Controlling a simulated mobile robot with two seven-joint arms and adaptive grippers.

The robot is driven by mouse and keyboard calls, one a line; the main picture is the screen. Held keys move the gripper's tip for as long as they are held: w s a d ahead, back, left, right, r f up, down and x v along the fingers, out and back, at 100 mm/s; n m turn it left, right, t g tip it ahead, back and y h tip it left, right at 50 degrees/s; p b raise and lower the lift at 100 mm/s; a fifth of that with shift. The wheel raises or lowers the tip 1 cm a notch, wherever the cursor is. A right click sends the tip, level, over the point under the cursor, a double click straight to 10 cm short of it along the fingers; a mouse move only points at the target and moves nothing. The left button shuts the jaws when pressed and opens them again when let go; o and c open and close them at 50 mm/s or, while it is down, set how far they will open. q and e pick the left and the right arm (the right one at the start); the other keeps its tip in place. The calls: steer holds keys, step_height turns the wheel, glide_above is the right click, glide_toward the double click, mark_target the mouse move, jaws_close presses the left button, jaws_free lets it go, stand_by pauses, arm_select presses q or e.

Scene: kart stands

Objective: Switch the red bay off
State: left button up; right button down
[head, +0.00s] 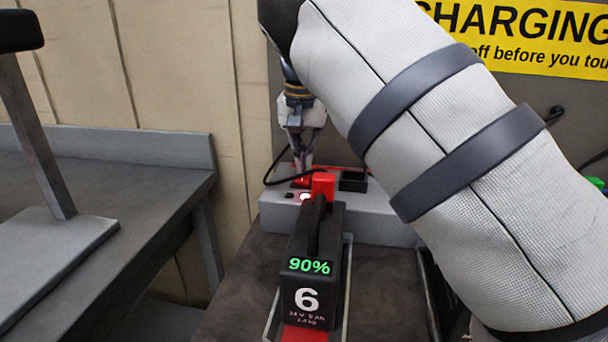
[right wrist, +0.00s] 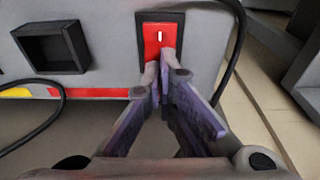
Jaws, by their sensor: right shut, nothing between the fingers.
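The red switch (right wrist: 158,38), set in a black frame with a white mark, is on the grey charger (head: 385,222). My right gripper (right wrist: 165,60) is shut and empty, its fingertips at the lower part of the switch; I cannot tell whether they touch it. In the head view the right gripper (head: 303,165) points down at the charger's left end. A bright lamp (head: 305,196) glows near the switch. A black battery (head: 309,255) marked 6, showing 90% in green, sits in front with a red connector (head: 323,184) behind its handle. My left gripper is out of view.
A black empty socket (right wrist: 50,48) is beside the switch in the wrist view. Black cables run near the charger. A grey table (head: 100,240) with a post on a base stands at left. My right arm hides much of the right side, below a yellow charging sign (head: 540,40).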

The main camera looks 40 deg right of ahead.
steer(key=shift+f, duration=0.3)
steer(key=shift+r, duration=0.1)
steer(key=shift+r, duration=3.45)
